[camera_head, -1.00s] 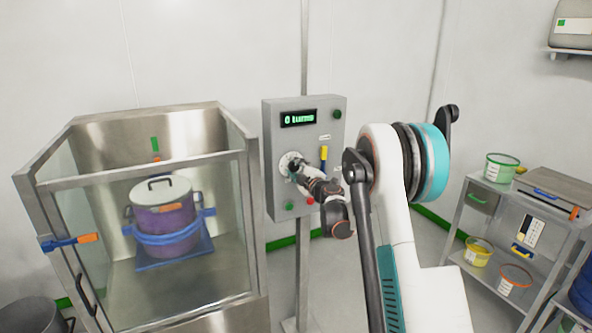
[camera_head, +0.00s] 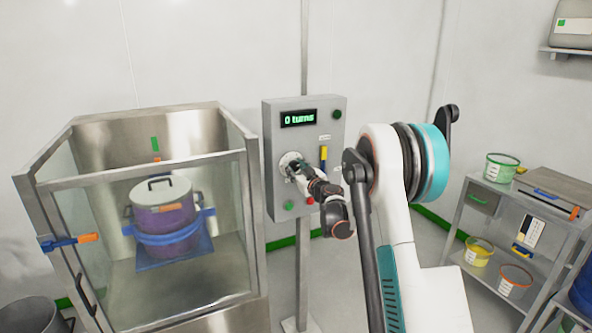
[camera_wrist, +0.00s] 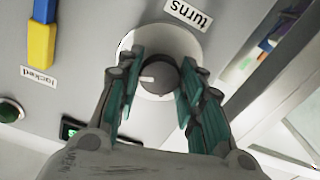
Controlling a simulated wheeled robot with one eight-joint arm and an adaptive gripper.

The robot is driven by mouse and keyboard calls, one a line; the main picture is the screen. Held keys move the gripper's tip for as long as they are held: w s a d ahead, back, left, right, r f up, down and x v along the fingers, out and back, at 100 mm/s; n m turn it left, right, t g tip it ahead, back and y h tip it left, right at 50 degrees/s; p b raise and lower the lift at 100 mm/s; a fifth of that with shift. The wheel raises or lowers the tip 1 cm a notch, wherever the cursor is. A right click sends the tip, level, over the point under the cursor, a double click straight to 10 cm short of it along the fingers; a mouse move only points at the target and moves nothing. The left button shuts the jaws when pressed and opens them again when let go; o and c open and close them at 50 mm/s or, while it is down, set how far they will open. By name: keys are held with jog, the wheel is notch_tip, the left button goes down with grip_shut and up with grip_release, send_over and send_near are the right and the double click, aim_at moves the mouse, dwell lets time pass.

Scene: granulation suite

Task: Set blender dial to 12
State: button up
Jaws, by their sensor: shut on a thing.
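The blender dial is a dark knob (camera_wrist: 160,77) with a white pointer mark, on a pale round plate (camera_wrist: 187,42) beside a "turns" label (camera_wrist: 188,14). My gripper (camera_wrist: 157,88) is shut on the knob, with a finger on either side of it. In the head view my gripper (camera_head: 296,171) reaches the dial plate (camera_head: 285,162) on the grey control box (camera_head: 270,117) and hides most of the knob. The display (camera_head: 299,118) on the box reads "0 turns".
A yellow-and-blue lever (camera_wrist: 41,35) with a "locked" label (camera_wrist: 38,77) sits near the dial. A green button (camera_head: 289,206) is below it. A glass-walled enclosure (camera_head: 62,165) holding a lidded drum (camera_head: 162,200) stands left; a shelf unit (camera_head: 478,212) stands right.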

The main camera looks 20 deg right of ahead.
jog(key=shift+s+f+m, duration=0.1)
jog(key=shift+f+m, duration=0.05)
jog(key=shift+m, duration=1.95)
jog(key=o, duration=1.1)
jog(key=s, duration=1.2)
